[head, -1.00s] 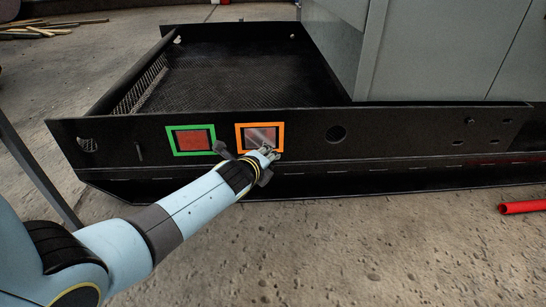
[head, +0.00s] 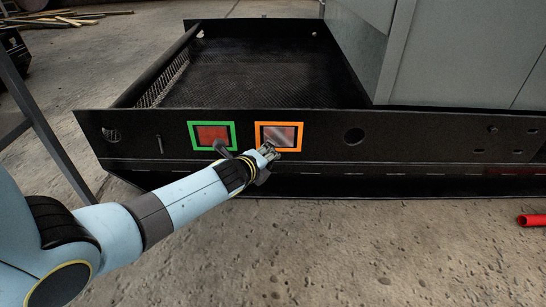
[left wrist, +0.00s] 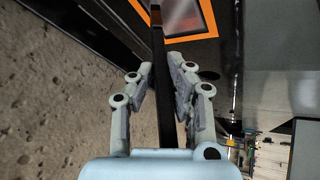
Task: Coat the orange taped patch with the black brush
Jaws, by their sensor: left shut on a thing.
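The orange taped patch (head: 260,136) is a square orange frame on the black side wall, around a dull reddish area with a pale grey streak. It also shows at the top of the left wrist view (left wrist: 206,18). My left gripper (head: 268,151) is at the patch's lower left edge in the head view. In the left wrist view its fingers (left wrist: 160,70) are shut on the black brush (left wrist: 157,40), a long dark bar pointing toward the patch. I cannot tell whether the brush tip touches the surface. My right gripper is not in view.
A green taped patch (head: 211,148) with a red inside is just left of the orange one. The black wall (head: 420,140) belongs to a mesh-floored tray below a grey cabinet (head: 460,50). A red tube (head: 532,220) lies on the concrete floor at right.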

